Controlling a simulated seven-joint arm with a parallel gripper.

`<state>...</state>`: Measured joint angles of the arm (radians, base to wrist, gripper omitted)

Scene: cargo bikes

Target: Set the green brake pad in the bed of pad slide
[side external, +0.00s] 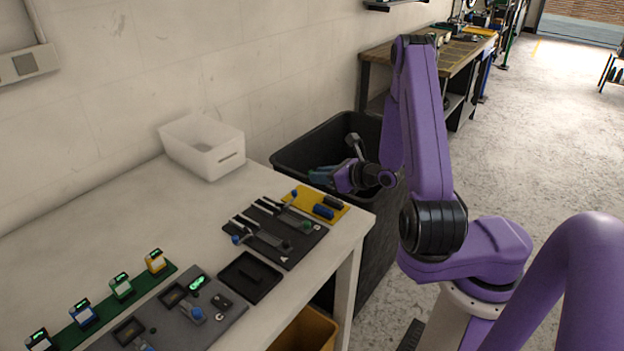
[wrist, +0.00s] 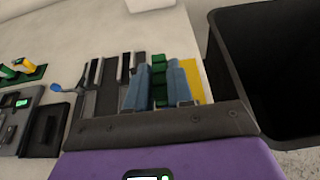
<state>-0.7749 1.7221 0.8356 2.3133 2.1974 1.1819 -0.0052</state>
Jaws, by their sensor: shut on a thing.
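My gripper (side external: 322,175) is shut on the green brake pad (wrist: 158,76). In the wrist view the pad shows between the two blue-grey fingers (wrist: 159,86); in the side view I cannot make it out. The gripper is above the table's right end, near the yellow tray. A dark board (side external: 274,259) with two rail fixtures, which look like the pad slides, lies left of the yellow tray.
The yellow tray (side external: 299,199) holds dark and blue pads. A black tray (side external: 249,277) is nearer the camera, with a grey fixture board (side external: 232,310) beside it. A white bin (side external: 203,150) stands behind. A deep black bin (side external: 359,285) adjoins the table's right edge.

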